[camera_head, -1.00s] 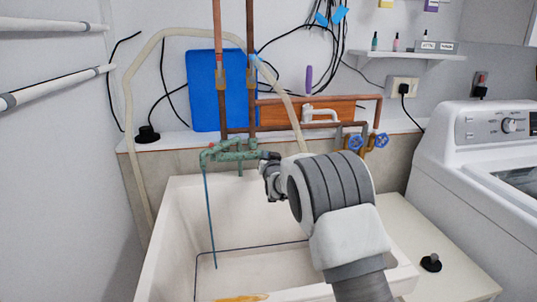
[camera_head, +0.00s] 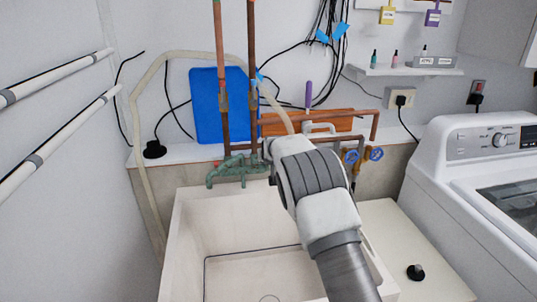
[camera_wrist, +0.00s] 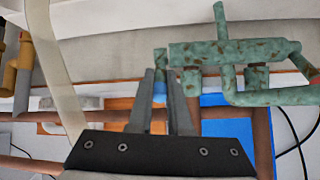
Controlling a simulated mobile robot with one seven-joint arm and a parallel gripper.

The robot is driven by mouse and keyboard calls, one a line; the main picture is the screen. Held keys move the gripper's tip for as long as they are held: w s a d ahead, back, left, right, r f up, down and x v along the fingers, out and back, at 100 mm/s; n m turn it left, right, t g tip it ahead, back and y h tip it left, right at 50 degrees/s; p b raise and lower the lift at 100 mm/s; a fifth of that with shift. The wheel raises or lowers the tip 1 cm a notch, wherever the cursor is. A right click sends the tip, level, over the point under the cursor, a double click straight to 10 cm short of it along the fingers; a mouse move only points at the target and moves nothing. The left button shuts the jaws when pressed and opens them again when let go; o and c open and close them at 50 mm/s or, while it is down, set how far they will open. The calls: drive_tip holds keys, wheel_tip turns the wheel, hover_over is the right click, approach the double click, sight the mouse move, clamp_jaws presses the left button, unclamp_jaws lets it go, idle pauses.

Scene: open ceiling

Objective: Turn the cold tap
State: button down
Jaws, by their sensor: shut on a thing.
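The green, corroded faucet (camera_head: 232,169) is mounted above the back of the white sink (camera_head: 185,245). In the wrist view, the faucet's body and curved spout (camera_wrist: 225,52) fill the upper right. A small blue tap handle (camera_wrist: 159,93), the cold tap, sits at the faucet's near end. My gripper (camera_wrist: 159,78) is shut on this blue handle, with one dark finger on each side. In the head view, my wrist hides the handle and the fingers. No water stream shows below the spout.
Copper pipes (camera_head: 220,60) rise behind the faucet. Blue valve wheels (camera_head: 376,154) are on the pipes to the right. A pale hose (camera_head: 140,130) arches on the left. A washing machine (camera_head: 465,190) stands right. The sink basin is open below.

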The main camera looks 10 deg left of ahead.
drive_tip(key=shift+w+r+g+p, duration=0.15)
drive_tip(key=shift+g+p, duration=0.25)
drive_tip(key=shift+p, duration=0.2)
drive_tip(key=c, duration=0.8)
unclamp_jaws()
drive_tip(key=shift+c, duration=0.2)
drive_tip(key=b+v, duration=0.1)
drive_tip(key=v, duration=1.6)
drive_tip(key=shift+a+r, duration=0.1)
drive_tip(key=shift+r, duration=0.05)
